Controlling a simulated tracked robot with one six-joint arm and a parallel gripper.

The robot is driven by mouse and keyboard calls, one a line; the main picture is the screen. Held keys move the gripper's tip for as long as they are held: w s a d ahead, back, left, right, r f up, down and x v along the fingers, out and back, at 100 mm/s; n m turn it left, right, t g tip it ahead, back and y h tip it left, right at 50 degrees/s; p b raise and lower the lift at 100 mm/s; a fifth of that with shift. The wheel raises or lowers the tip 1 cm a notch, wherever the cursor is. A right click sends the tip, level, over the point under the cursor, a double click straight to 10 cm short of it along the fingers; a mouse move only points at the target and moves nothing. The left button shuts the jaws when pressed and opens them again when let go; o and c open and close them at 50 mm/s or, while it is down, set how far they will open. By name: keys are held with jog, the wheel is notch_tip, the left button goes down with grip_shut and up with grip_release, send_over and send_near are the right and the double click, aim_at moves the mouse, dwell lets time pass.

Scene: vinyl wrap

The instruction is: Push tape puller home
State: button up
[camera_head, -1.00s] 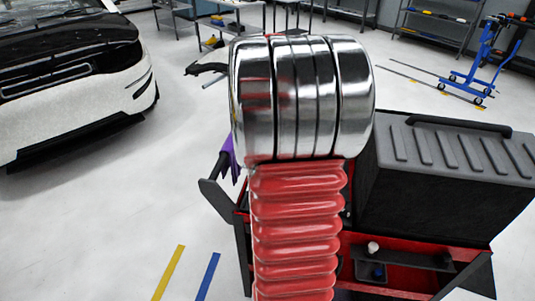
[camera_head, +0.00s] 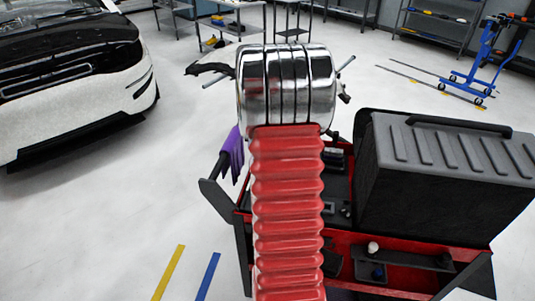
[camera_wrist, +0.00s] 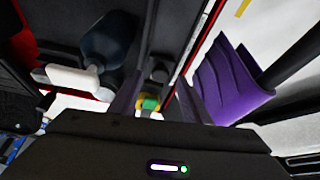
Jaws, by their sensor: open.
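In the wrist view my gripper (camera_wrist: 156,98) is open, with its two dark fingers apart above its black housing. A small green and yellow object (camera_wrist: 150,103) shows in the gap between the fingers. I cannot tell whether it is the tape puller, or how far beyond the fingers it lies. In the head view my red ribbed arm and its chrome end hide the gripper and what is in front of it. No tape puller can be made out for certain.
A red and black tool cart (camera_head: 345,240) carries a large black case (camera_head: 445,170) at right. Purple cloth (camera_head: 232,152) hangs at its left edge and shows beside the gripper in the wrist view (camera_wrist: 222,80).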

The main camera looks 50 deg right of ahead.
jog(key=shift+x, duration=1.2)
grip_shut()
